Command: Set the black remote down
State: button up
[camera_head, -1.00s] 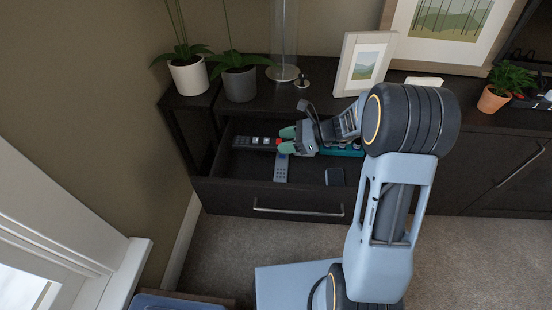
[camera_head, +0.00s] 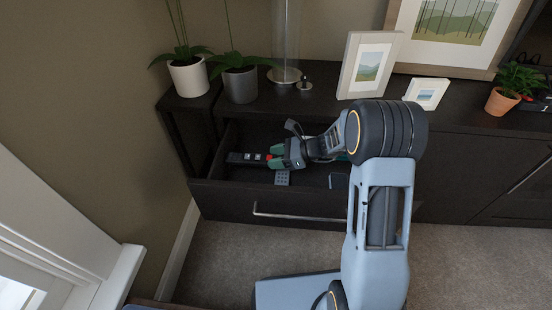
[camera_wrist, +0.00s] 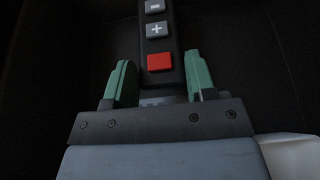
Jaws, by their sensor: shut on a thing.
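The black remote (camera_head: 245,157), with a red button at its near end and grey buttons, is in the open drawer (camera_head: 210,193) or just above it; whether it touches the drawer floor I cannot tell. My gripper (camera_head: 277,157) is shut on its red-button end, its green fingers on either side. In the wrist view the black remote (camera_wrist: 158,40) runs up and away between the two fingers (camera_wrist: 160,82). Its far end is cut off by the frame there.
A grey remote (camera_head: 282,178) lies in the drawer just below my gripper, partly hidden by it. A dark flat object (camera_head: 338,181) lies to its right. A teal thing (camera_head: 342,157) is mostly hidden behind my arm. Potted plants and picture frames stand on the cabinet top.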

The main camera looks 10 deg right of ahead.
jog(key=shift+f, duration=0.55)
jog(key=o, duration=1)
jog(key=shift+c, duration=0.2)
jog(key=shift+r, duration=0.45)
jog(key=p+v, duration=0.3)
jog(key=v, duration=0.9)
jog(key=shift+r+p, duration=0.2)
jog(key=shift+p, duration=0.1)
